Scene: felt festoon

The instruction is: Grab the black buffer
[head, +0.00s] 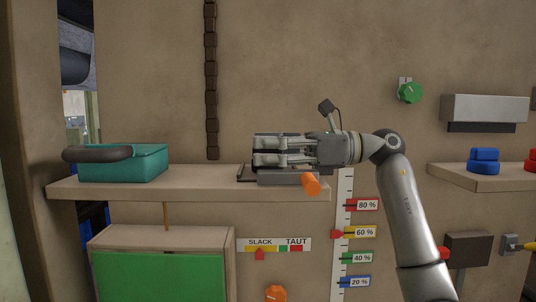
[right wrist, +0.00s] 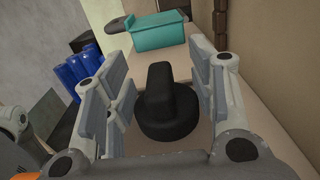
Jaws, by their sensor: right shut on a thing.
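The black buffer (right wrist: 167,105) shows in the right wrist view, with a round base and an upright block-shaped grip on top. It stands between the fingers of my right gripper (right wrist: 163,100), which is shut on it. In the head view my right gripper (head: 270,150) is low over the right end of the wall shelf (head: 205,188), pointing left. My left gripper is not in view.
A teal bin (head: 125,164) with a dark handle stands on the shelf's left part. A grey device (head: 285,178) with an orange knob (head: 311,184) sits below my right gripper. A brown strap (head: 211,80) hangs behind. Blue (head: 484,160) and red (head: 531,160) pieces rest on the right shelf (head: 480,178).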

